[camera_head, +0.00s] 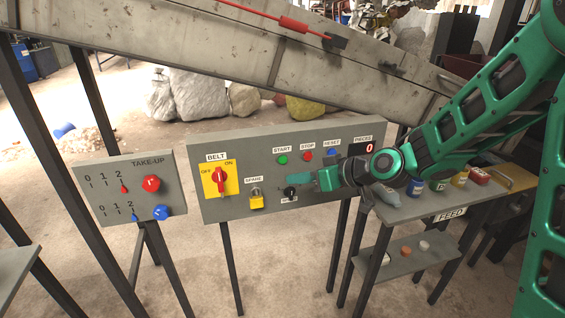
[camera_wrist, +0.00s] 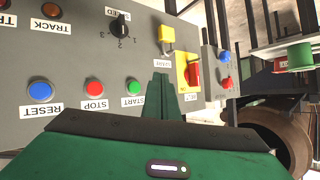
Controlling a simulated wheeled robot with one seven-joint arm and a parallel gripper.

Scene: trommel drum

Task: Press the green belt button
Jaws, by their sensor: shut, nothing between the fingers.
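The green button (camera_head: 283,160) labelled START sits on the upper part of the grey control panel (camera_head: 240,203). In the wrist view, where labels appear upside down, the green button (camera_wrist: 133,88) is lit from the front and unobstructed. My gripper (camera_head: 293,180) is shut and empty in front of the panel, just below the green button in the head view. In the wrist view my gripper (camera_wrist: 162,78) points at the panel, slightly right of the green button. The frames do not show it touching the button; its exact gap to the panel is unclear.
A red STOP button (camera_head: 307,156) and blue RESET button (camera_head: 331,152) sit beside START. The BELT switch (camera_head: 221,181), yellow SPARE padlock (camera_head: 256,200) and black SPEED knob (camera_head: 291,193) are nearby. The PIECES display (camera_head: 369,147) reads 0. A shelf table (camera_head: 410,209) stands right.

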